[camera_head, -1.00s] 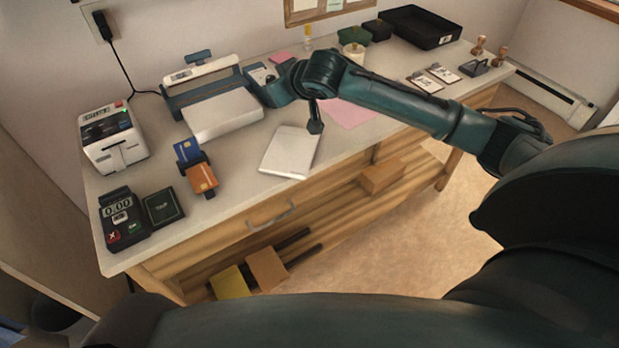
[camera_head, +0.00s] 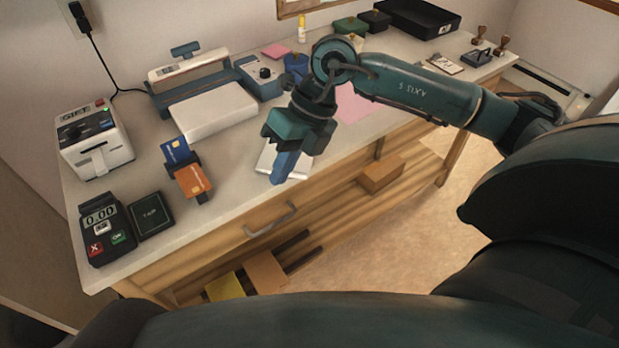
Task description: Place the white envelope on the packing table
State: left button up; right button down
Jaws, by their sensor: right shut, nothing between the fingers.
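The white envelope (camera_head: 302,167) appears to be the flat white piece lying near the front edge of the packing table (camera_head: 232,160), above the drawer. My right gripper (camera_head: 282,172) is in front of it in the head view, pointing down with its blue fingers shut and empty. The gripper hides the middle of the white piece; its left and right sides show. I cannot tell whether the fingertips touch it. My left gripper is not in view.
Left on the table stand a white label printer (camera_head: 97,143), a card stand (camera_head: 190,170), a card terminal (camera_head: 105,228) and a dark box (camera_head: 150,214). A white-and-blue machine (camera_head: 205,100) stands behind. A pink sheet (camera_head: 352,106) lies right of the gripper. A black tray (camera_head: 420,18) is far back.

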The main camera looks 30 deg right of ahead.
aim_at(302, 169)
jog(key=d+f+h, duration=0.3)
jog(key=d+h, duration=0.3)
jog(key=d, duration=0.3)
notch_tip(302, 169, down, 10)
jog(key=shift+w+a+r, duration=0.15)
jog(key=shift+w, duration=0.9)
jog(key=shift+w+a+r, duration=0.1)
jog(key=shift+w, duration=0.9)
